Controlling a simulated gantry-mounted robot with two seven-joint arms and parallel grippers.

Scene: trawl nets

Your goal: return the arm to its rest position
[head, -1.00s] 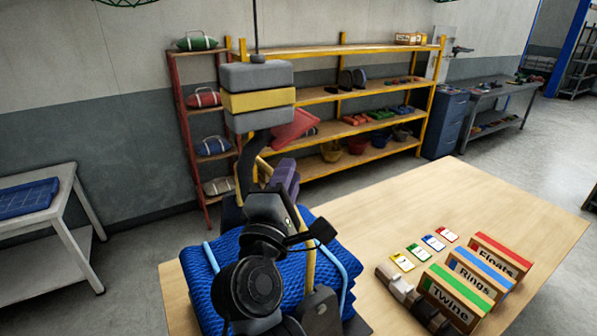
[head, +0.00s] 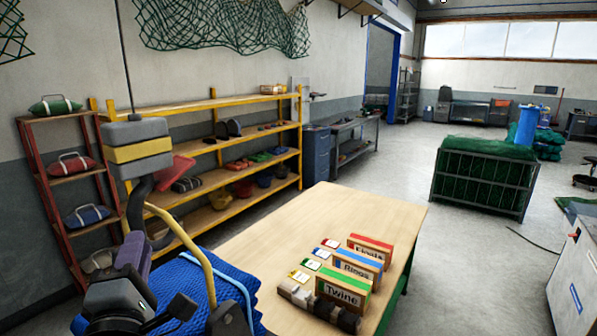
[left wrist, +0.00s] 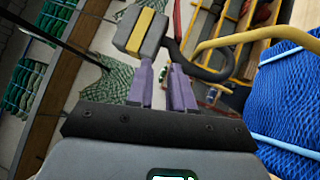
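My left arm comes in at the lower left of the head view. Its purple-fingered left gripper (head: 137,250) is beside a blue net bundle (head: 190,285) and below a hanging grey-and-yellow hoist block (head: 138,150). In the left wrist view the two purple fingers (left wrist: 163,88) stand apart with nothing visible held between them. The hoist block (left wrist: 141,31) and its dark curved hook (left wrist: 200,70) show beyond the fingertips. A yellow curved bar (head: 187,238) rises from the blue bundle toward the hook; whether they touch is unclear. My right gripper is out of view.
The wooden table (head: 300,225) carries the Twine box (head: 343,293), Rings box (head: 357,265), Floats box (head: 370,248), several coloured cards and some grey-brown blocks (head: 318,308). A yellow shelf (head: 230,97) and red rack (head: 40,170) stand behind. The table's far half is clear.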

